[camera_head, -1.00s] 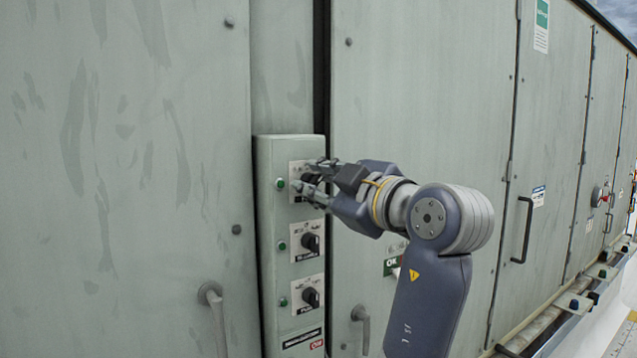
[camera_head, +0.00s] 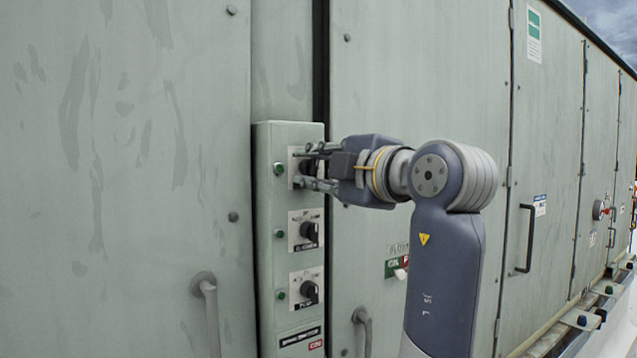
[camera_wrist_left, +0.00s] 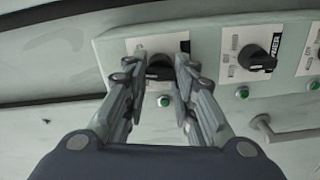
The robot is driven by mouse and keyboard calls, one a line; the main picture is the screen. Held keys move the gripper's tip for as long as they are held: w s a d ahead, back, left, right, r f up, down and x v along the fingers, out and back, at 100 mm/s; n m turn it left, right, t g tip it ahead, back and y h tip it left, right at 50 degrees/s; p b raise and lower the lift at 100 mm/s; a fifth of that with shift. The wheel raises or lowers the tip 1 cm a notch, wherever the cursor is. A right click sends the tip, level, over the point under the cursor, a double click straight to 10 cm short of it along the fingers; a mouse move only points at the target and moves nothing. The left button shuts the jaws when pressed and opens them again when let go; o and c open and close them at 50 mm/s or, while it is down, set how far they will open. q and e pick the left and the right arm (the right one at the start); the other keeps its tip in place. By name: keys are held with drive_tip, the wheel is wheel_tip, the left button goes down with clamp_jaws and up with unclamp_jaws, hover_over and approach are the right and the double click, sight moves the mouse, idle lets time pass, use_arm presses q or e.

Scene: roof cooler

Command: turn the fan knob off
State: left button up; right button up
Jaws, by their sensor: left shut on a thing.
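A narrow grey-green control box (camera_head: 264,215) holds three black knobs in a column, each on a white plate. The top knob (camera_head: 306,166) is mostly hidden behind my left gripper (camera_head: 303,168), whose fingers lie above and below it. The left wrist view shows this knob (camera_wrist_left: 159,73) between the two fingertips (camera_wrist_left: 158,67), and the gripper is shut on it. Its label and exact angle are hidden. The middle knob (camera_head: 309,232) and the bottom knob (camera_head: 309,291) are untouched. My right gripper is not in view.
Green buttons sit left of the knobs, such as the middle one (camera_head: 279,233). A door handle (camera_head: 207,300) is left of the box and another handle (camera_head: 362,323) is right of it. Flat cabinet doors (camera_head: 430,90) surround the box.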

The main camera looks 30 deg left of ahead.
use_arm(q)
drive_tip(key=shift+r+n+b, duration=0.1)
drive_tip(key=shift+n+b, duration=0.3)
drive_tip(key=shift+n, duration=0.5)
drive_tip(key=o, duration=1)
drive_tip(key=shift+o, duration=0.3)
drive_tip(key=shift+w+a, duration=0.1)
drive_tip(key=shift+a, duration=0.15)
